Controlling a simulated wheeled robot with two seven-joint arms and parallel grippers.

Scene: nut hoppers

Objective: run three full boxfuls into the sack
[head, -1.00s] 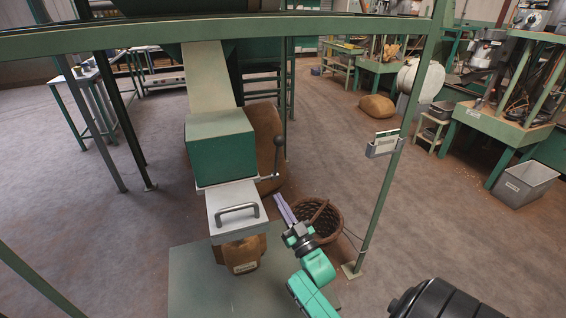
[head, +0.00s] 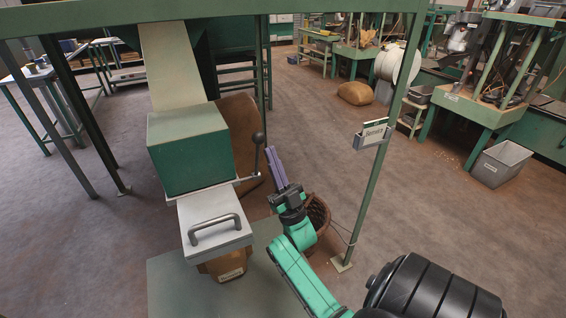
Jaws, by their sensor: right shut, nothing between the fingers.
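The green box (head: 188,150) hangs under a pale chute (head: 172,65). A grey slide plate with a bar handle (head: 214,228) sticks out from below the box toward me. A lever with a dark ball knob (head: 258,138) stands up at the box's right side. The brown sack (head: 230,268) is under the slide plate, mostly hidden by it; its mouth is not visible. My right gripper (head: 275,162) is shut and empty, its purple fingers pointing up just right of the lever, seemingly apart from it. My left gripper is not in view.
A wicker basket (head: 318,218) stands behind my right wrist. A green post (head: 375,160) carries a card holder (head: 372,134) to the right. A large brown sack (head: 238,130) stands behind the box. Open floor lies right of the post.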

